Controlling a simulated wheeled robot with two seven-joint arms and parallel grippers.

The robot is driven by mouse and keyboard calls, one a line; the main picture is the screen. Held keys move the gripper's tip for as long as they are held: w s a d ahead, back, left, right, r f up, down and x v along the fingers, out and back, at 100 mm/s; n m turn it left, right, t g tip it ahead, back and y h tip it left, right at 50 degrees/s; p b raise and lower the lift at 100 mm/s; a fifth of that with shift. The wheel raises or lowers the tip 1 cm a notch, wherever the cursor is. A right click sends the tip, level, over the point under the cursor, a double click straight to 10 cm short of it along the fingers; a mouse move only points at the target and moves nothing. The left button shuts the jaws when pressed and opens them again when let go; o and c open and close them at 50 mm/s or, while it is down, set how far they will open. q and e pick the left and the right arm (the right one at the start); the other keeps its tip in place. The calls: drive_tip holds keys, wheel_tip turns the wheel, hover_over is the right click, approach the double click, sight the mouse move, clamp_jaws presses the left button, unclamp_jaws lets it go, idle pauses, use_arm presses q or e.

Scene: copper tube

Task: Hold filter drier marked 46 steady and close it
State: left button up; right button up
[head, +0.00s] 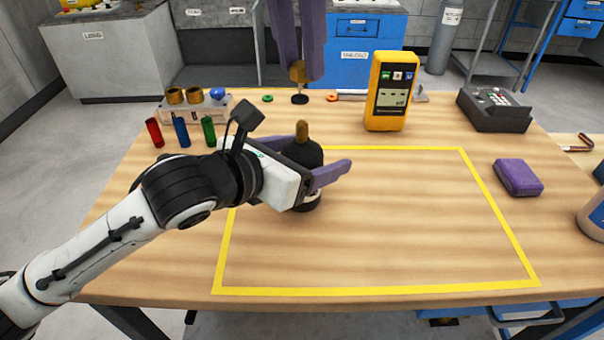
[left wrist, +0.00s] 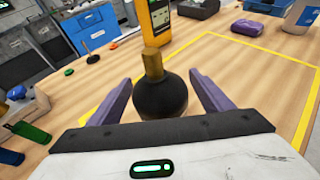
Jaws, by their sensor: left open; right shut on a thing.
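The filter drier (head: 306,153) is a black rounded body with a brass stub on top, standing upright inside the yellow outline at its left edge. It also shows in the left wrist view (left wrist: 160,95). No number is readable on it. My left gripper (head: 322,168) is open, its purple fingers on either side of the drier, with gaps visible in the left wrist view. My right gripper (head: 299,72) points down at the table's back and is shut on a small brass-coloured piece (head: 297,71). A dark round part (head: 299,99) shows just below it; I cannot tell whether they are joined.
Red (head: 154,132), blue (head: 181,131) and green (head: 208,130) cylinders stand left. A yellow meter (head: 391,90) stands behind the outline, a purple block (head: 518,177) right. The outlined area's right is clear.

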use_arm(q)
drive_tip(key=shift+w+d+f, duration=0.25)
drive_tip(key=shift+w+d, duration=0.15)
drive_tip(key=shift+w, duration=0.05)
drive_tip(key=c, duration=1.6)
use_arm(e)
hover_over(302, 123)
drive_tip(key=shift+s+a+f, duration=0.1)
drive_tip(key=shift+a+f, duration=0.05)
drive_tip(key=shift+f, duration=2.3)
drive_tip(key=shift+f, duration=0.15)
drive_tip(key=shift+f, duration=0.75)
drive_tip(key=shift+f, duration=0.6)
